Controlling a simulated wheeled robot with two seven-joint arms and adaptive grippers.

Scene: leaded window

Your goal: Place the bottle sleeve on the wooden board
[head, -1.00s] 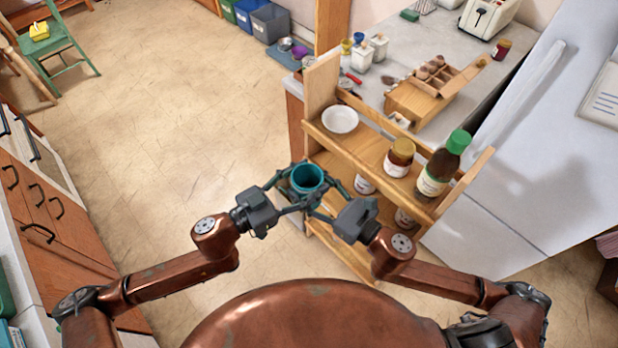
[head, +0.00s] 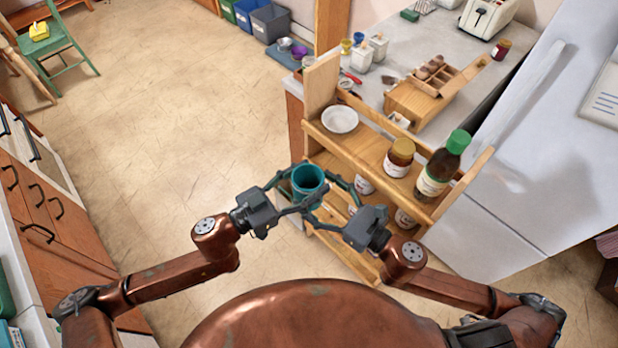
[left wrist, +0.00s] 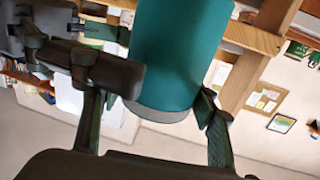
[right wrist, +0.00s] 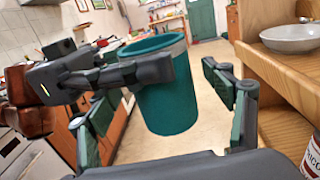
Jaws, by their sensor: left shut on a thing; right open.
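The bottle sleeve is a teal, open-topped cylinder (head: 308,183), held roughly upright in front of the wooden rack. My left gripper (head: 297,196) is shut on it. The sleeve also fills the upper middle of the left wrist view (left wrist: 178,55), with left fingers at its sides. My right gripper (head: 334,202) is open, its fingers beside the sleeve. In the right wrist view the sleeve (right wrist: 168,100) appears beyond and between the right fingers, with a left finger across its upper side. I cannot single out a separate wooden board; the rack's upper wooden shelf (head: 365,150) is to the right.
On the upper shelf are a white bowl (head: 340,120), a brown-lidded jar (head: 399,158) and a green-capped bottle (head: 444,164). More jars stand below. Open floor lies left.

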